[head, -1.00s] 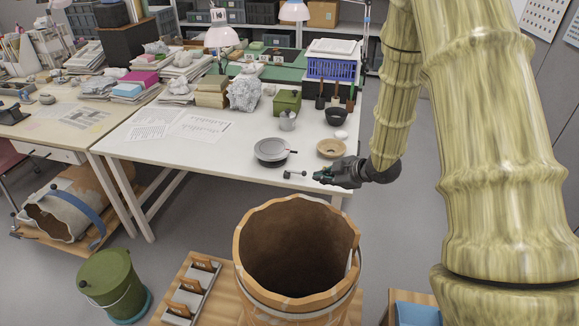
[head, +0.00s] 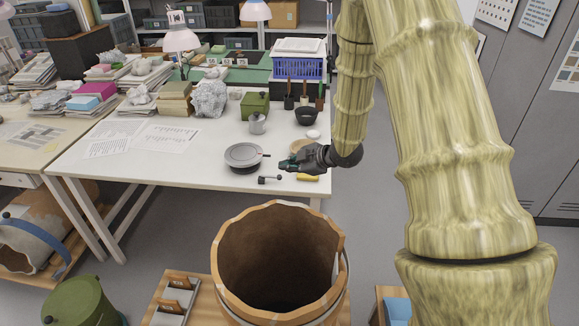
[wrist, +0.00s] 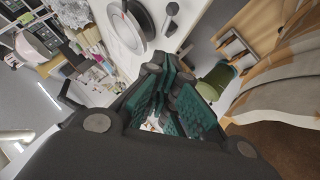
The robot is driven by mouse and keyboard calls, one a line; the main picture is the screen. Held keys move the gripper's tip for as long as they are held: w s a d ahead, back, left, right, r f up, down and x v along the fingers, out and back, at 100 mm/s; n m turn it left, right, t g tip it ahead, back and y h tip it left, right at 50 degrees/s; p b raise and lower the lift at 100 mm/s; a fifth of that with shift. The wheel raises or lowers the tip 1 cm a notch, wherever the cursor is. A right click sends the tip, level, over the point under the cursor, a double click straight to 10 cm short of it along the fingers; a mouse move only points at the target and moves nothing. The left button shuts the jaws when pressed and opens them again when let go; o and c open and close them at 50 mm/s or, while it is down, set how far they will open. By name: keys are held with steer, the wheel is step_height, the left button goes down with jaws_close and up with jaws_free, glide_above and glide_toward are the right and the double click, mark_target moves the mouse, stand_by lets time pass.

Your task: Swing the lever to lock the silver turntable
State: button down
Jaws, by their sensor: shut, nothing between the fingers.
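The silver turntable (head: 243,156) is a round grey disc with a dark edge on the white table, near its front right. I cannot tell any contact with the lever.
A yellow-handled item (head: 308,178) lies beside my gripper, and a wooden bowl (head: 300,146) is partly hidden behind it. A grey mug (head: 257,123) and black bowl (head: 306,116) stand further back. A large wooden-rimmed barrel (head: 220,262) stands in front of the table.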

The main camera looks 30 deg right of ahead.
glide_toward(266, 176)
steer(key=w+a, duration=0.2)
steer(key=a, duration=0.1)
steer(key=shift+w+d+f+p, duration=0.35)
steer(key=shift+f+p, duration=0.05)
steer(key=shift+f, duration=0.25)
steer(key=shift+w+d+f+p, duration=0.35)
steer(key=shift+w+f, duration=0.05)
steer(key=shift+f, duration=0.25)
